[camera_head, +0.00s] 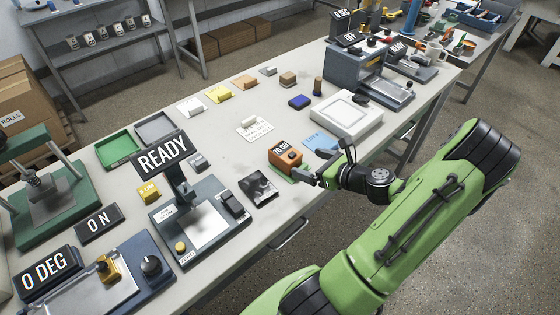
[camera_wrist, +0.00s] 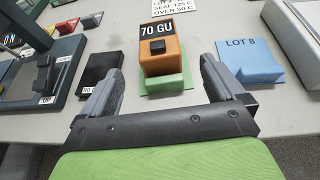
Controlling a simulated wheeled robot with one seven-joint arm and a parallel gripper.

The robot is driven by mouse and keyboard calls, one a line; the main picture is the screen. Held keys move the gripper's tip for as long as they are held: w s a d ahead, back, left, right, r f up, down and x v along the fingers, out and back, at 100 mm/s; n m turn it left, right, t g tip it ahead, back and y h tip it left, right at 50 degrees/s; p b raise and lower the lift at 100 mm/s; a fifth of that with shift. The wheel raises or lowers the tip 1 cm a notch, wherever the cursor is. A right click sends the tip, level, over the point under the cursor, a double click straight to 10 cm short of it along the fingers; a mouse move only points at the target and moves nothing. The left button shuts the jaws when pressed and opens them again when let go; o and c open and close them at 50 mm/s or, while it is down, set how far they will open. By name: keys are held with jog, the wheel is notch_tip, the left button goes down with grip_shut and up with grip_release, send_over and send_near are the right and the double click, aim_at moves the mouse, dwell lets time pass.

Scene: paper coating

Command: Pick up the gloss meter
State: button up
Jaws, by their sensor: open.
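The gloss meter, an orange block with a black "70 GU" display and a black knob (camera_head: 285,156), stands on the table on a green base. It also shows in the wrist view (camera_wrist: 159,62), upright and centred ahead of my gripper. My gripper (camera_wrist: 158,70) is open and empty, with its two grey fingers spread to the left and right of the meter's near side. In the head view my gripper (camera_head: 312,180) is close to the meter on its near right side, low over the table edge. I cannot tell whether a finger touches the green base.
A dark glossy panel (camera_head: 258,186) lies left of the meter, beside the "READY" device (camera_head: 205,215). A white tray-like box (camera_head: 346,112) is behind right. Bare table (camera_head: 225,150) lies behind left.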

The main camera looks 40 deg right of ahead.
aim_at(285, 155)
jog(key=b+x, duration=0.2)
jog(key=x, duration=0.9)
jog(key=shift+s+f, duration=0.1)
